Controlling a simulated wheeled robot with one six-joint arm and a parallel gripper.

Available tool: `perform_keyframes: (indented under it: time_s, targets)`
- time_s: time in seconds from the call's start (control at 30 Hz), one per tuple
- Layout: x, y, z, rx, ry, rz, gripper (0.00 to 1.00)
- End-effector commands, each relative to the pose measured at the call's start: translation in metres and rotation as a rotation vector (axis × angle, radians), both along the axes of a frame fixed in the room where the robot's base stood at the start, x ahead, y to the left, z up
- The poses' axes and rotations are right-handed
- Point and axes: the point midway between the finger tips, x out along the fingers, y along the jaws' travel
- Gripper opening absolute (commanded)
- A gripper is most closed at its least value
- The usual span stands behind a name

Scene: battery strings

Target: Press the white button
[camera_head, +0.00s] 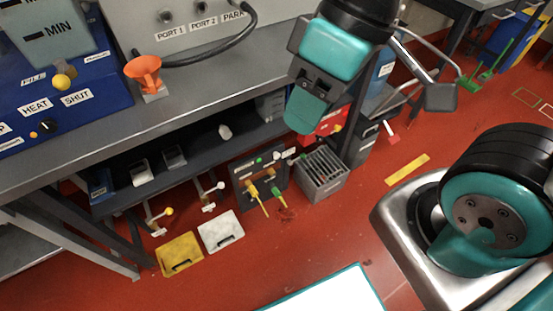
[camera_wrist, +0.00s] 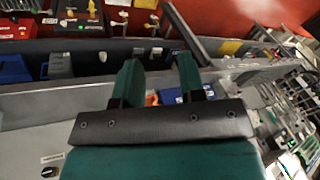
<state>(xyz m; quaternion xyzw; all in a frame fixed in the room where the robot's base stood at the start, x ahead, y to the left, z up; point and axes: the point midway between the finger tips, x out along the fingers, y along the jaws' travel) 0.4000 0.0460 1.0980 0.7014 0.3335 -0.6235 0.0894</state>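I cannot surely pick out the white button in either view. A dark panel (camera_head: 243,183) with small coloured knobs and yellow and green plugs stands under the bench; tiny pale spots near its top are too small to identify. It also shows upside down at the top of the wrist view (camera_wrist: 68,22). My gripper (camera_head: 303,118) hangs in front of the bench, above and right of that panel. In the wrist view, its two teal fingers (camera_wrist: 158,68) are apart with nothing held between them.
The grey bench (camera_head: 205,88) carries a blue box (camera_head: 95,75) with HEAT and SHUT labels and an orange funnel (camera_head: 143,72). The red floor (camera_head: 310,240) in front is partly clear.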

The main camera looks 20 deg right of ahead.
Motion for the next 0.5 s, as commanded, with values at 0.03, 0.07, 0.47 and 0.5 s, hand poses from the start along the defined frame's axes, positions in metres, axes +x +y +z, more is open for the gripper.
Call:
perform_keyframes:
  time_s: [0.03,0.07,0.47,0.5]
  targets:
    - [0.0,0.0,0.0,0.0,0.0,0.0,0.37]
    - [0.0,0.0,0.0,0.0,0.0,0.0,0.37]
    - [0.002,0.0,-0.007,0.004,-0.002,-0.01,0.05]
    - [0.003,0.0,-0.012,0.008,-0.003,-0.021,0.0]
